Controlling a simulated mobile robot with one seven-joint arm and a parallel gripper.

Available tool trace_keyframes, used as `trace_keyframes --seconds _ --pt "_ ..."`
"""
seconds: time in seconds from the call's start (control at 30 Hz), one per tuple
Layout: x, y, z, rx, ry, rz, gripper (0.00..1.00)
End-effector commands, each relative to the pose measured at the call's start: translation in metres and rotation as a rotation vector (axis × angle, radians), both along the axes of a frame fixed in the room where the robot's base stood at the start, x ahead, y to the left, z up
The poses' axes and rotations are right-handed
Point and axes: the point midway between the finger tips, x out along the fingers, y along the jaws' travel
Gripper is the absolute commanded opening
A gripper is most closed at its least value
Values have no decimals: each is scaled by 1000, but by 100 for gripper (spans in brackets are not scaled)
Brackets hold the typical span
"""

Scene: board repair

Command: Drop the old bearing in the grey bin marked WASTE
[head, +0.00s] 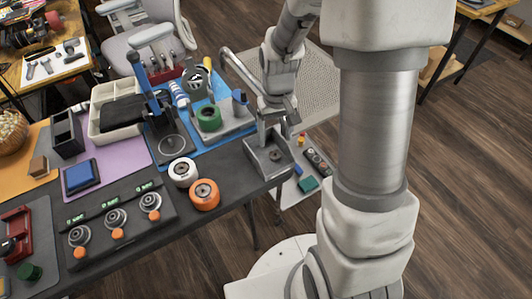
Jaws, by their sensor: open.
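A grey open-topped bin (252,153) stands at the right end of the dark workbench. I cannot read any marking on it. A small dark ring (275,155), which looks like the old bearing, lies inside on the bin floor. My gripper (275,125) points down above the back of the bin. Its jaws are open, and the ring is below and apart from them. The fingertips are small in the head view and partly overlap the bin's back wall.
An orange wheel (204,194) and a white wheel (183,172) lie left of the bin. A green wheel (208,117) sits on a grey fixture behind them. A press with a blue handle (149,90) stands further left. A side shelf (310,172) with small parts is right of the bin.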

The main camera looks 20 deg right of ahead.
Motion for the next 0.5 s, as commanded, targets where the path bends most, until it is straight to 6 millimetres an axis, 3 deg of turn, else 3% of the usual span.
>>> trace_keyframes --seconds 0.23,0.5 --pt "1 0 16 0 -3 0 75" --pt "1 0 78 -1 -7 0 75"
